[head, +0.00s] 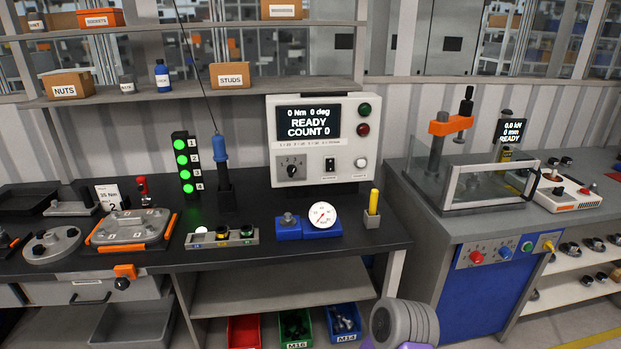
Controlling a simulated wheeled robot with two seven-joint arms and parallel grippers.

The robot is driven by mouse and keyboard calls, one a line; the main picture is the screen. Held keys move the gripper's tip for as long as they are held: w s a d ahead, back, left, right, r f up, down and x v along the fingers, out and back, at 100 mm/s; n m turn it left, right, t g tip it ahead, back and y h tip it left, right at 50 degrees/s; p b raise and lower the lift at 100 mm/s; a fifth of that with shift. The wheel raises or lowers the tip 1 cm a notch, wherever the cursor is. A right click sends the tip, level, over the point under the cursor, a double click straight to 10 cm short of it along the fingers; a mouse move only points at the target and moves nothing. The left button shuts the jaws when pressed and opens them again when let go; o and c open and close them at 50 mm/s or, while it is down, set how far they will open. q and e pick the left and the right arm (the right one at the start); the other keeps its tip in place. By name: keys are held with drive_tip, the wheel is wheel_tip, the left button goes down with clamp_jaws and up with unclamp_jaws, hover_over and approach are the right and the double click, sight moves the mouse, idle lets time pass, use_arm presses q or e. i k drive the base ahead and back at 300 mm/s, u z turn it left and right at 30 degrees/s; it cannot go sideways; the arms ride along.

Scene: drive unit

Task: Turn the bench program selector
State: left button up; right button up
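The program selector (291,171) is a black rotary knob on a pale square plate with small number marks. It sits at the lower left of the light grey control box (345,110) at the back of the dark bench. Its exact pointer position is too small to read. The box's screen (308,121) reads "0 Nm 0 deg READY COUNT 0". A black rocker switch (330,164) and a white button (360,162) are to the right of the knob. Neither gripper's fingers can be made out. A grey ribbed rounded part with purple below, apparently mine, shows at the bottom edge.
A blue-handled tool (221,150) stands upright left of the box, beside a lit green lamp stack (184,160). A dial gauge (322,215) and a yellow pen in a holder (373,203) stand in front of the box. A press bench (489,225) is at the right.

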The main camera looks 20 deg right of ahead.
sight(291, 169)
drive_tip(key=z, duration=1.65)
drive_tip(key=i, duration=0.95)
drive_tip(key=u, duration=1.75)
